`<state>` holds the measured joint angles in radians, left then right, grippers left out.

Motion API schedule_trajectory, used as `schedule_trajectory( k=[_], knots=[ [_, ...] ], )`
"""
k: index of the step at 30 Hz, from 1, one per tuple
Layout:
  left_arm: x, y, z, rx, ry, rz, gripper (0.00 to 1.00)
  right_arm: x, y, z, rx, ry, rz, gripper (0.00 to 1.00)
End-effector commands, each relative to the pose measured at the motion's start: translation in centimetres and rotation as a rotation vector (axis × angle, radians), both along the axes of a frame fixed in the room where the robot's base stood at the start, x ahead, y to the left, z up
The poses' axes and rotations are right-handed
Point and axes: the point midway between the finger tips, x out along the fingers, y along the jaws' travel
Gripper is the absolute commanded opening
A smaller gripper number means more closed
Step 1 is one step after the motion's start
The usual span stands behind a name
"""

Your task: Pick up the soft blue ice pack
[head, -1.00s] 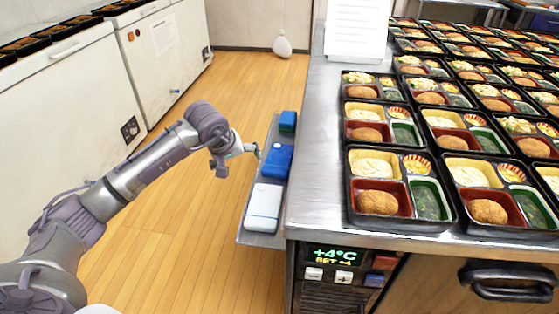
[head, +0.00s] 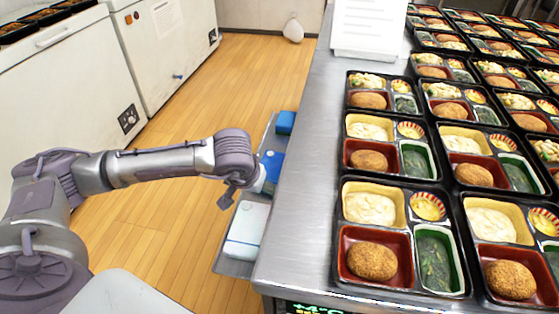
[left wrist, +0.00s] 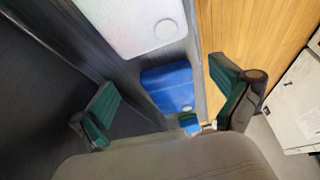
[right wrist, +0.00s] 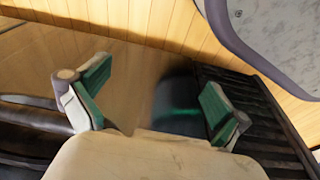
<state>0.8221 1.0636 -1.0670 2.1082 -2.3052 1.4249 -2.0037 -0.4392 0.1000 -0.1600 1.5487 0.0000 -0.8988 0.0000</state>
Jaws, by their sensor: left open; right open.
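A blue pack (head: 273,160) lies in the middle of a narrow metal side shelf, partly hidden behind my left gripper (head: 262,180). In the left wrist view this blue pack (left wrist: 168,86) has a rounded outline and a small pale round mark. My left gripper's open green-padded fingers (left wrist: 163,85) stand on either side of it in that view, with nothing held. A smaller blue block (head: 286,122) lies at the shelf's far end. Which blue one is soft I cannot tell. My right gripper (right wrist: 155,85) is open and empty, outside the head view.
A white pack (head: 247,228) lies on the near part of the side shelf (head: 232,266). The steel counter (head: 305,180) rises beside the shelf, with rows of bento trays (head: 347,275). Wooden floor (head: 180,225) is clear on the left. White chest freezers (head: 60,95) line the far left.

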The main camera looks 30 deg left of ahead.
Motion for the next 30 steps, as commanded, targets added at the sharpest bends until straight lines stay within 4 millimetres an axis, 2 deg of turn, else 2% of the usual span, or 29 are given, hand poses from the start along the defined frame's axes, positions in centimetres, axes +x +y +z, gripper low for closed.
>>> schedule_trajectory(
  k=[5,12,18,26,30],
  knots=[
    [1.7,0.2,0.0,0.000,0.000,0.000,1.00,-0.2,0.0,-0.2,-0.001,0.003,0.000,1.00],
    [6.8,1.0,0.0,-0.002,0.001,0.001,1.00,-0.3,0.0,-0.5,-0.001,0.004,0.001,1.00],
    [10.1,1.6,0.0,-0.001,0.000,0.000,1.00,-0.3,0.0,-0.4,-0.001,0.003,0.001,1.00],
    [12.0,1.9,-0.2,0.000,0.001,0.000,1.00,-0.2,-0.1,-0.4,-0.001,0.003,0.000,1.00],
    [12.6,2.1,-2.7,-0.001,0.006,0.000,1.00,0.0,0.0,-0.2,-0.002,0.005,0.000,1.00]
  ],
)
